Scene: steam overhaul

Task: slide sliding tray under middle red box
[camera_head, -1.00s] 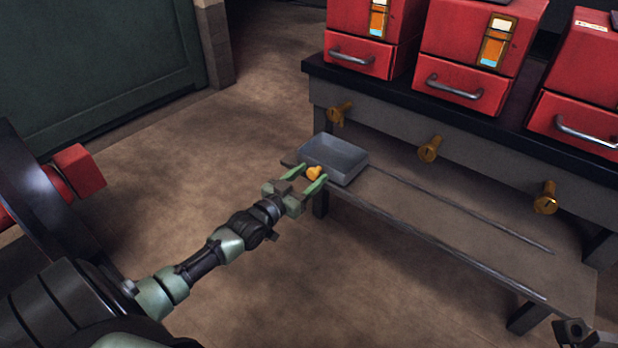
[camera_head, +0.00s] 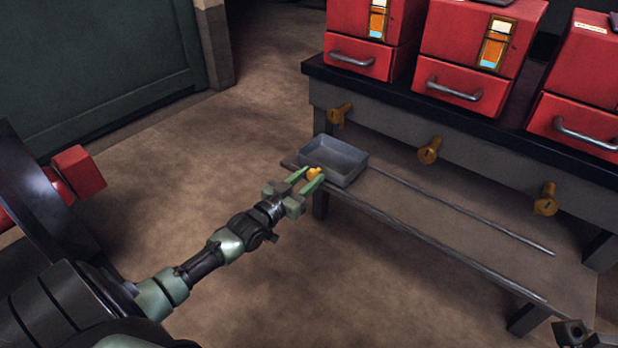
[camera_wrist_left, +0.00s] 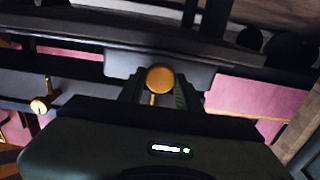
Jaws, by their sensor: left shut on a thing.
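The sliding tray (camera_head: 345,158) is a shallow grey box at the left end of a low shelf with two rails. It sits below the left red box (camera_head: 362,35). The middle red box (camera_head: 478,40) stands further right on the bench. A yellow knob (camera_head: 314,174) is on the tray's near side. My left gripper (camera_head: 308,181) is shut on this knob, with one green finger on either side. The knob also shows between the fingers in the left wrist view (camera_wrist_left: 159,78). A bit of dark machinery at the lower right corner may be my right arm; its fingers cannot be made out.
The rails (camera_head: 460,208) run right along the low shelf (camera_head: 430,225), which is clear to the right of the tray. Several brass knobs (camera_head: 430,150) stick out of the bench front above it. The right red box (camera_head: 580,75) stands at the right.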

